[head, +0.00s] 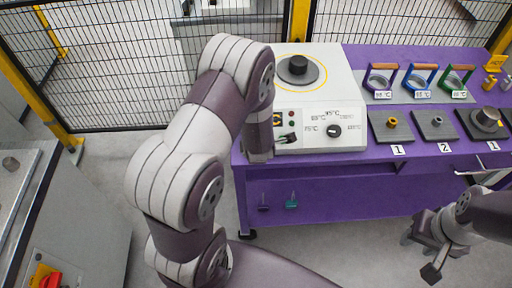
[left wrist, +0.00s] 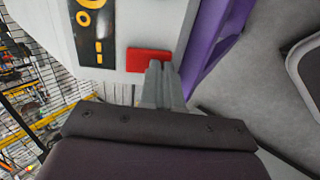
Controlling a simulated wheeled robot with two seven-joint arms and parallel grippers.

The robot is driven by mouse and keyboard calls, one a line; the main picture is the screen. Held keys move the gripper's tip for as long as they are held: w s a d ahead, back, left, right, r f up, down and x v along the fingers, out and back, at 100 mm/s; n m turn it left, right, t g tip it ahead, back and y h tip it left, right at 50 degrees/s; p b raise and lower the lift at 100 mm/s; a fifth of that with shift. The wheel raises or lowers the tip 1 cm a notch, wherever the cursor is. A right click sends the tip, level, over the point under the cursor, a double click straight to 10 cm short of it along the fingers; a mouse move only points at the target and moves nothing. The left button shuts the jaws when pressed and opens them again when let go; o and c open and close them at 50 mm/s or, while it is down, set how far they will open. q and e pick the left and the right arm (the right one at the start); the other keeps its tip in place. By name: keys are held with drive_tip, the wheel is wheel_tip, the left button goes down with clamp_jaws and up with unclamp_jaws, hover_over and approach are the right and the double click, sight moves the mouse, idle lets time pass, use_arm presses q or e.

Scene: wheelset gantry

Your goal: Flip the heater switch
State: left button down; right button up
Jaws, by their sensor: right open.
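The heater (head: 330,85) is a white box with a black round plate on top, on the purple bench. Its front has a dial (head: 333,131), small lamps and a dark switch panel (head: 278,118) partly beside my left arm. In the left wrist view, a red rectangular piece (left wrist: 148,60) sits on a white face below a black panel with yellow marks. My left gripper (left wrist: 162,72) has its fingers together, their tips at or very near the red piece; contact is unclear. My right gripper (head: 421,256) is open and empty, low in front of the bench's right part.
The purple bench (head: 340,195) holds several coloured handled holders (head: 420,80) and grey numbered blocks (head: 435,124) right of the heater. A wire fence (head: 100,60) stands behind. A grey cabinet with a red and yellow switch (head: 48,278) is at left. Floor between is clear.

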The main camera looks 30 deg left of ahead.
use_arm(q)
drive_tip(key=shift+w+a+r+p, duration=0.1)
drive_tip(key=shift+w+r+p, duration=0.1)
drive_tip(key=shift+r+p, duration=0.45)
drive_tip(key=shift+r, duration=0.1)
drive_tip(key=shift+s, duration=0.1)
